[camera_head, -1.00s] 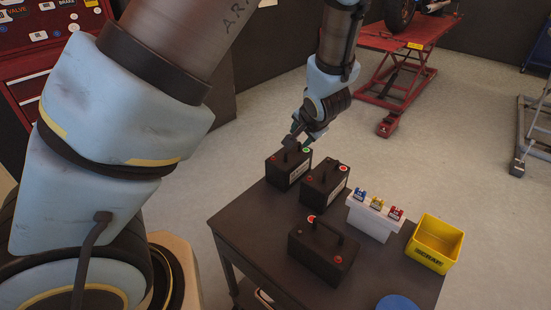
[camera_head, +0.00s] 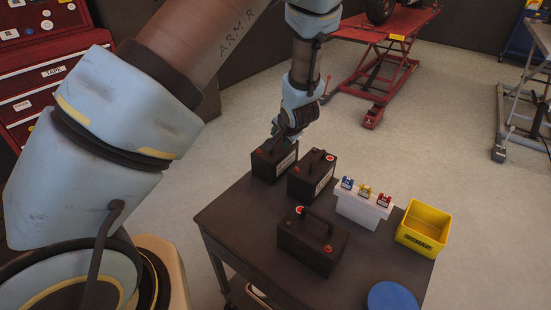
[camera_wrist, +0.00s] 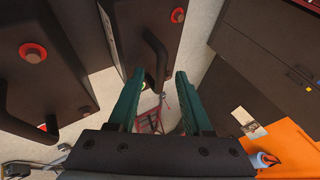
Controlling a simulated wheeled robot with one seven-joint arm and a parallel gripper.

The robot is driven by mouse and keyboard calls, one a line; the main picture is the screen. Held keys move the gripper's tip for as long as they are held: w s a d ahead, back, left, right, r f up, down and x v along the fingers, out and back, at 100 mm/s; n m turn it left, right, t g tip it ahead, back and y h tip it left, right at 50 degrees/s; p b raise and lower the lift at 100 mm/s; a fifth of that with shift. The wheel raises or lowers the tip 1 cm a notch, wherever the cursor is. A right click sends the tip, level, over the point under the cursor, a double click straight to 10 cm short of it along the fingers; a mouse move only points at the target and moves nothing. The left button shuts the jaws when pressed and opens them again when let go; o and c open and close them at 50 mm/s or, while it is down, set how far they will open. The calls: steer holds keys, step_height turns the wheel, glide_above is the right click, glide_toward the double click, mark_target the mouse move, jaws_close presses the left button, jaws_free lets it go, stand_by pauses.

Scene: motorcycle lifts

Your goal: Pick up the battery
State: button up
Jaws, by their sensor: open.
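Three black batteries with carry handles stand on the dark cart: a far-left one (camera_head: 268,167), a middle one (camera_head: 312,180) and a front one (camera_head: 308,246). My gripper (camera_head: 280,138) points down at the top of the far-left battery, at its handle, and partly hides it. In the wrist view, my green fingers (camera_wrist: 160,76) are spread apart. A black battery (camera_wrist: 145,14) with a red terminal lies just beyond them, its dark handle (camera_wrist: 156,50) lined up with the gap. I cannot tell whether the fingers straddle it. Another battery (camera_wrist: 30,85) with red terminals is at left.
The cart top (camera_head: 235,218) also holds a white block (camera_head: 360,211) with blue, yellow and red pieces, a yellow bin (camera_head: 423,230) and a blue disc (camera_head: 391,297). A red lift (camera_head: 385,65) stands behind, a red tool cabinet (camera_head: 38,70) at left. Open floor lies right.

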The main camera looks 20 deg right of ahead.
steer(key=shift+f, duration=0.1)
jaws_close()
stand_by(0.3)
stand_by(0.9)
steer(key=shift+w+d, duration=0.1)
steer(key=shift+w, duration=0.05)
